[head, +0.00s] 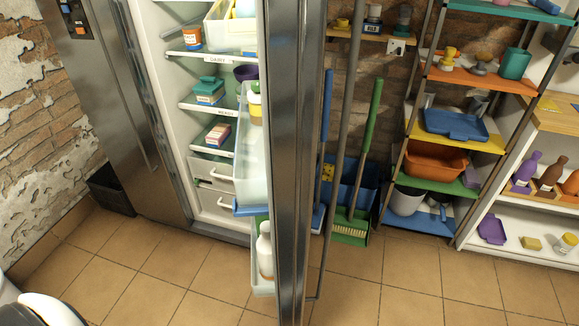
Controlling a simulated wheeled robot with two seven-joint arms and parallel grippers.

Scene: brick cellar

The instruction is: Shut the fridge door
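The steel fridge (125,90) stands at the left, with its left-hand door shut. Its right-hand fridge door (292,130) is wide open, swung out toward me and seen nearly edge-on. A long bar handle (344,120) runs down the door's outer, right side. Door bins on the inner side hold several items, including a white bottle (265,252) in the lowest bin. The open compartment shows shelves (207,108) with boxes and jars, and drawers (212,172) below. Neither of my grippers is in view.
A broom (352,215) and dustpan lean on the brick wall behind the door. A shelf rack (455,75) and a white shelf unit (520,215) stand at the right. A dark bin (108,190) sits left of the fridge. The tiled floor (190,275) before the fridge is clear.

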